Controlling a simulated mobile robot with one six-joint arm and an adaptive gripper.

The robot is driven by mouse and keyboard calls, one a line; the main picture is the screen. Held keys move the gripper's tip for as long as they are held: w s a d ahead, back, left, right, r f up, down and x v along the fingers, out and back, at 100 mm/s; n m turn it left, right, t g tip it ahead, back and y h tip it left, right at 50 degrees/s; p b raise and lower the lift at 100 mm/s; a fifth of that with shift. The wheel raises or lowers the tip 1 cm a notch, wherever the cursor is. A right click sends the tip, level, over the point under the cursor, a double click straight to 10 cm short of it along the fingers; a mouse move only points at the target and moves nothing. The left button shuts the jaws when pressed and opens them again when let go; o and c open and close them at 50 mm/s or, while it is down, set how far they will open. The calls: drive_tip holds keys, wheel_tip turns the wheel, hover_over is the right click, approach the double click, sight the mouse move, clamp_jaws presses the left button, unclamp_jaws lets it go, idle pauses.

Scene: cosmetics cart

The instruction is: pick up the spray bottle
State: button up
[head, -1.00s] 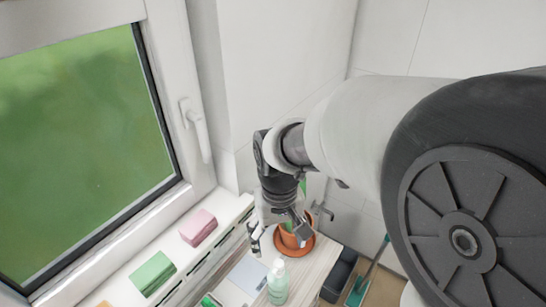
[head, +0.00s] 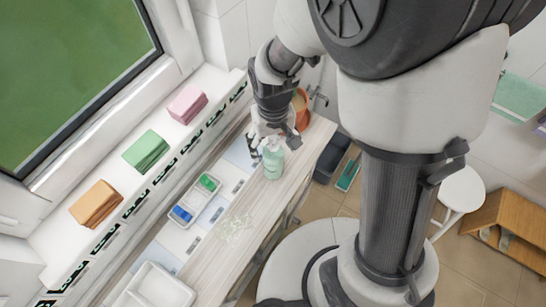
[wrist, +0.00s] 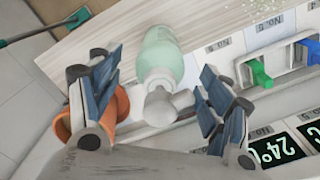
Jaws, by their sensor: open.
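The spray bottle (head: 273,160) is pale green with a whitish top and stands upright on the wooden cart top. In the wrist view the bottle (wrist: 161,52) lies between and beyond the fingers, its pale nozzle (wrist: 165,104) pointing toward the camera. My gripper (head: 271,142) is just behind and above the bottle in the head view. In the wrist view my gripper (wrist: 152,85) is open, with one finger on each side of the bottle's top. No contact is clear.
A terracotta pot (head: 301,110) stands close behind the gripper. A white tray with green and blue clips (head: 194,201) and an empty white tray (head: 152,287) sit nearer. Folded cloths (head: 146,150) lie on the sill. Bare wood (head: 262,207) lies in front of the bottle.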

clamp_jaws()
idle(1.0)
